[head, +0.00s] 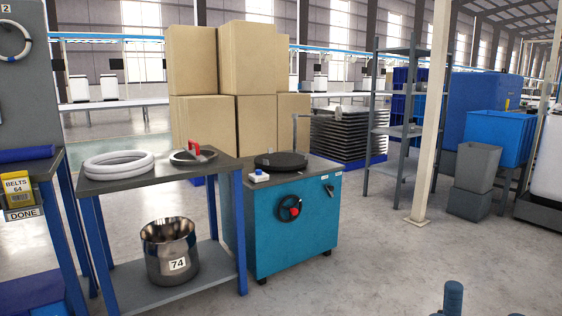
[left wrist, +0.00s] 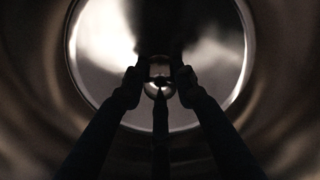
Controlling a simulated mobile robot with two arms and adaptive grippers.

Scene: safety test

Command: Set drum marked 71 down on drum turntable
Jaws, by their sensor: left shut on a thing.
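The drum turntable (head: 280,160) is a flat dark disc on top of a teal cabinet, and it is bare. A shiny steel drum marked 74 (head: 171,250) stands upright and open on the lower shelf of the blue-legged bench. No drum marked 71 can be made out in the head view. The left wrist view looks into a round metal drum (left wrist: 85,45) whose number is hidden. My left gripper (left wrist: 157,78) is dark against its shiny inside and shut on it; the exact contact is too dark to see. My right gripper is not in view.
The bench top (head: 150,178) holds white rings (head: 118,164) and a lid with a red handle (head: 193,153). A white button box (head: 259,177) and a thin post (head: 296,132) stand beside the turntable. Boxes (head: 235,110) are stacked behind.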

